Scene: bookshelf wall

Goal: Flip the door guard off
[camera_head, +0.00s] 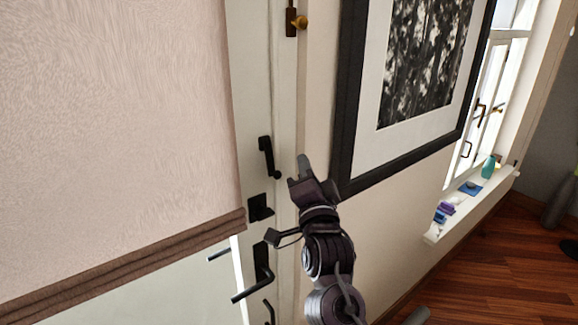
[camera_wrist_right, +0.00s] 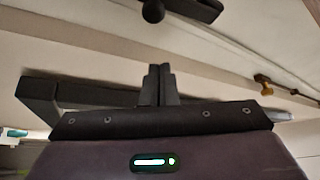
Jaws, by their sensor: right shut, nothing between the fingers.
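A white door (camera_head: 256,80) has a black bar-shaped fitting (camera_head: 267,157) on its edge, which may be the door guard. The bar stands near upright, its lower end rounded. A dark plate with a brass knob (camera_head: 300,22) sits higher, at the frame; I cannot tell which of the two is the guard. My right gripper (camera_head: 303,165) is shut and empty, just right of the black bar and apart from it. In the right wrist view the shut fingers (camera_wrist_right: 160,84) point toward a black fitting with a ball end (camera_wrist_right: 153,11); a brass piece (camera_wrist_right: 262,82) shows at right. My left gripper is out of view.
A black latch (camera_head: 260,207) and door lever (camera_head: 262,270) sit below the bar. A blind (camera_head: 115,120) covers the door's left part. A framed picture (camera_head: 345,120) hangs close to the right of my gripper. A window sill (camera_head: 470,205) holds small items.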

